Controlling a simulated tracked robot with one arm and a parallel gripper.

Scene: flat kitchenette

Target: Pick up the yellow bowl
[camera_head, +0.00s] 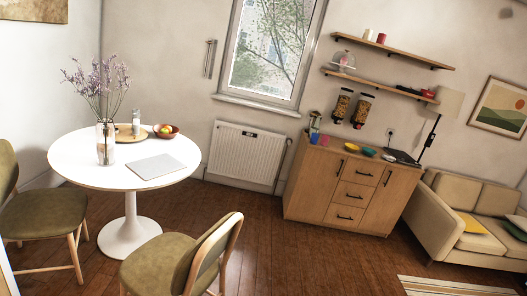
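My gripper does not show in this view.
A white round table (90,165) with a vase, laptop and fruit bowl stands at left, with green chairs (180,262) near it. A beige sofa (460,215) is at right. Wooden floor (290,260) lies open before the cabinet. Shelves (385,85) hang above.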

